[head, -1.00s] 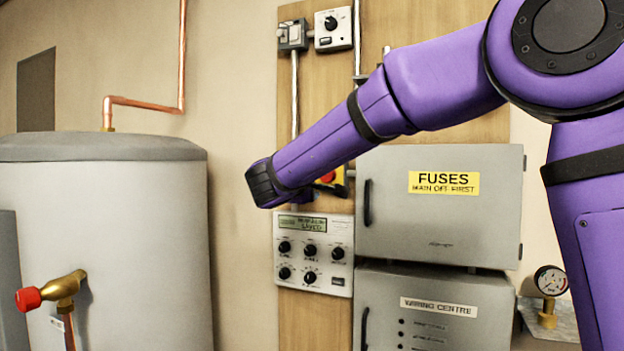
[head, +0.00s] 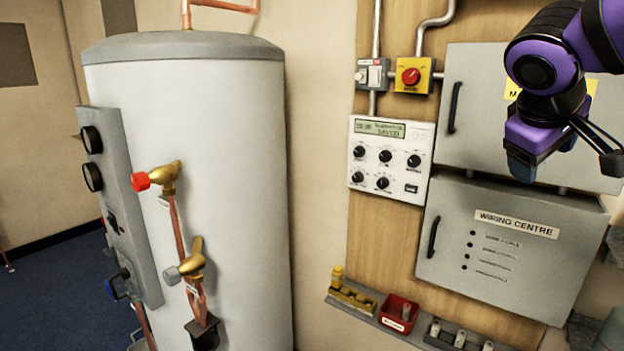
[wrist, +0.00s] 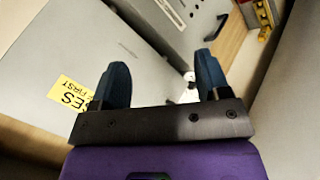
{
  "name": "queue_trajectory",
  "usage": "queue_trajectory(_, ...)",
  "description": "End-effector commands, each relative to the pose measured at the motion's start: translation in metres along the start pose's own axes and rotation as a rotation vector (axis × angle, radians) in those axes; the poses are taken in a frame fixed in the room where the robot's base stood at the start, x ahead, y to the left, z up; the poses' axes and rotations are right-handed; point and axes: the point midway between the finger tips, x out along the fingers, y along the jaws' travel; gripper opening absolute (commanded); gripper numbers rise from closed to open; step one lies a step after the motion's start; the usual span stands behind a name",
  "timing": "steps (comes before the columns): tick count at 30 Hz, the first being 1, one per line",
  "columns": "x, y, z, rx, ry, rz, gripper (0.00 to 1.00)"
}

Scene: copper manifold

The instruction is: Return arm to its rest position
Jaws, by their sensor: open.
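My purple arm shows at the upper right of the head view, folded in front of the grey fuse box (head: 475,85). My gripper (head: 522,170) hangs there, its fingers pointing down, in front of the fuse box's lower part. In the wrist view my gripper (wrist: 163,78) shows two blue fingers spread apart with nothing between them. The fuse box (wrist: 60,60) with its yellow label (wrist: 72,92) lies beyond the fingers in that view.
A control panel (head: 423,160) and a yellow-and-red switch (head: 412,76) are on the wooden board. The wiring centre (head: 470,265) is below the fuse box. A shelf (head: 372,318) holds a red bin (head: 398,314). A large tank (head: 235,130) with copper pipes stands left.

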Motion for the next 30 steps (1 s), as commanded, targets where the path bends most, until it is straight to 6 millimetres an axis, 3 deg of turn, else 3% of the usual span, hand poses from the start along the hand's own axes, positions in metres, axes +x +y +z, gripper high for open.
queue_trajectory(1, -0.002, -0.006, 0.021, 0.048, -0.003, -0.053, 0.69)
queue_trajectory(6, -0.009, -0.04, 0.079, 0.207, -0.002, -0.254, 0.69)
queue_trajectory(12, -0.018, -0.075, 0.118, 0.36, 0.03, -0.427, 0.69)
queue_trajectory(18, -0.022, -0.091, 0.131, 0.425, 0.05, -0.498, 0.69)
queue_trajectory(30, -0.022, -0.091, 0.131, 0.429, 0.051, -0.503, 0.69)
